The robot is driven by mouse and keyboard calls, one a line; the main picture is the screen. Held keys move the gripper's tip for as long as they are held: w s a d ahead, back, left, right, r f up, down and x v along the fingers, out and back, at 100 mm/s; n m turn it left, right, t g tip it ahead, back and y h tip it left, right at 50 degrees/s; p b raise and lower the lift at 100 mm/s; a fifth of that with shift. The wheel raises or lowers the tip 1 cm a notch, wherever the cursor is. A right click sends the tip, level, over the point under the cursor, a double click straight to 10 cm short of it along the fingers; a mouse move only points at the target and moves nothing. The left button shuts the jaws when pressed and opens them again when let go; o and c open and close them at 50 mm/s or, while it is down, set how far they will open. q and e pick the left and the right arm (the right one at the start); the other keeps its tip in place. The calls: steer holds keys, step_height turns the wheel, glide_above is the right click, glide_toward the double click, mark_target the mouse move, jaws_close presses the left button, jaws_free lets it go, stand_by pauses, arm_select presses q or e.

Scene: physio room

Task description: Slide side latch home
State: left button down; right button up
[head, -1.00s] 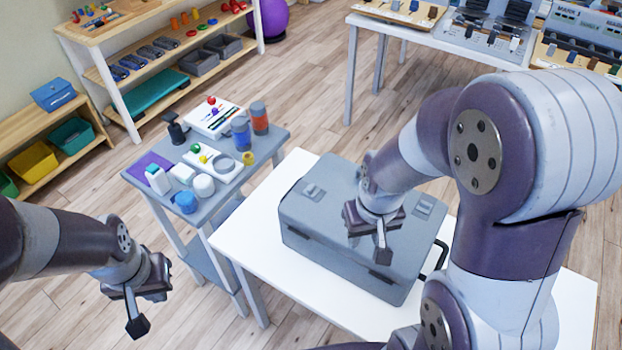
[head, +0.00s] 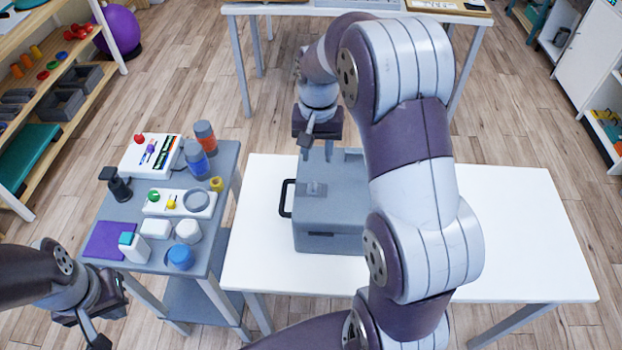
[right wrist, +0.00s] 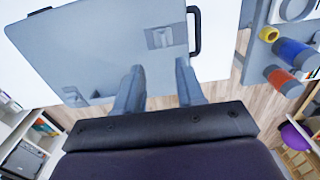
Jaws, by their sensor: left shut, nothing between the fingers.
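A grey case (head: 330,225) lies closed on the white table. A small grey latch (head: 313,189) sits on its lid near the left end, and the right wrist view shows this latch (right wrist: 165,38) on its plate. A second latch (right wrist: 73,97) is near the opposite end, hidden behind my arm in the head view. A black handle (head: 287,198) is on the case's left side. My right gripper (head: 306,150) is over the far edge of the case, fingers apart and empty, beside the latch without visible contact. My left gripper (head: 98,340) is shut and empty at lower left.
A grey side table (head: 215,235) with bottles, a white board and small containers stands left of the white table (head: 530,230). The white table is bare right of my arm. Shelves stand at far left, another table at the back.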

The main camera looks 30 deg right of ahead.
mark_target(314, 185)
steer(key=f, duration=0.5)
steer(key=f+p, duration=0.1)
steer(key=f, duration=0.4)
steer(key=shift+w+a+f, duration=0.15)
steer(key=shift+w+a, duration=0.05)
steer(key=shift+d+f, duration=0.1)
steer(key=shift+f, duration=0.1)
steer(key=shift+c, duration=1.2)
jaws_close()
